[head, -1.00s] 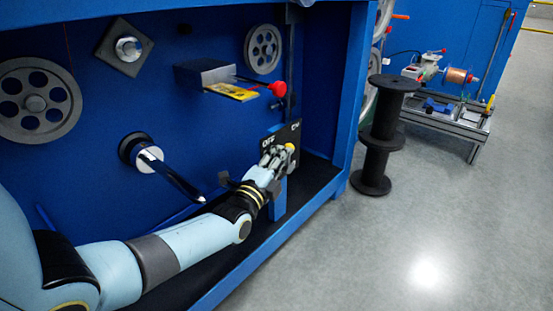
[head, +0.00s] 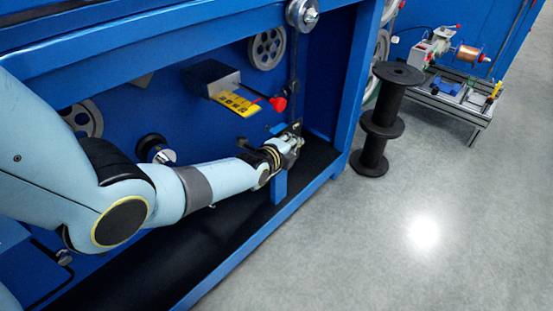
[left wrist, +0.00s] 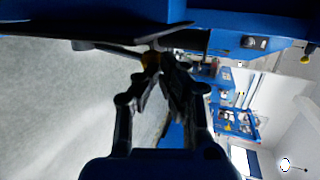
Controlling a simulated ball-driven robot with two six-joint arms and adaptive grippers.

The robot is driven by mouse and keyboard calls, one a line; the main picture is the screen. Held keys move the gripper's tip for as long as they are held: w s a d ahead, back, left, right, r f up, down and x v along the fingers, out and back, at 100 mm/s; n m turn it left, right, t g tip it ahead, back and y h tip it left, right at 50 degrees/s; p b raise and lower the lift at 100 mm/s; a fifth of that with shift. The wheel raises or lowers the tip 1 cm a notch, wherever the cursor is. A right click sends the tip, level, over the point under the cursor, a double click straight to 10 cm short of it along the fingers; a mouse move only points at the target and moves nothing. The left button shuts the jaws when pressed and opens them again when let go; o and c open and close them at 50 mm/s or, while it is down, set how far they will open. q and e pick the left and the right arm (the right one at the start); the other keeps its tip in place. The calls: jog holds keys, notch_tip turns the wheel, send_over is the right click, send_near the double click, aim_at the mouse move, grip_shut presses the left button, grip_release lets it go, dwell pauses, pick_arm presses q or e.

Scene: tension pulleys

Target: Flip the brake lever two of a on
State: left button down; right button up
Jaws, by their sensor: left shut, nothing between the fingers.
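My left gripper (head: 295,143) is at a small dark panel (head: 286,128) low inside the blue machine frame, and its fingers and wrist cover most of that panel. The lever's position against the panel's marks is hidden in the head view. A red-knobbed lever (head: 278,104) sits above, beside a yellow scale plate. My right gripper is not in view.
The blue frame post (head: 350,95) stands right of the gripper, and a blue upright (head: 279,188) stands just below it. Grey pulleys (head: 267,48) are on the back wall. A black spool (head: 379,125) stands on the floor outside.

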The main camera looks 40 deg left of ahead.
pick_arm(q)
jog(key=w+b, duration=0.1)
jog(key=w, duration=0.2)
jog(key=shift+d+f, duration=0.1)
jog(key=shift+f, duration=0.05)
jog(key=shift+w, duration=0.3)
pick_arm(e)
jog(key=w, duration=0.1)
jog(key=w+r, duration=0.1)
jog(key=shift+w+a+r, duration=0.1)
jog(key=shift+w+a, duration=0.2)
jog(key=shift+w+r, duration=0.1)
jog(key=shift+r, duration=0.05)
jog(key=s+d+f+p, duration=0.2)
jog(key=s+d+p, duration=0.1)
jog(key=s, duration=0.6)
pick_arm(q)
jog(key=s+d+r+p, duration=0.2)
jog(key=s+r+p, duration=0.5)
jog(key=s+r, duration=0.2)
jog(key=shift+s+r+p, duration=0.15)
jog(key=shift+s+p, duration=0.25)
jog(key=shift+s, duration=0.35)
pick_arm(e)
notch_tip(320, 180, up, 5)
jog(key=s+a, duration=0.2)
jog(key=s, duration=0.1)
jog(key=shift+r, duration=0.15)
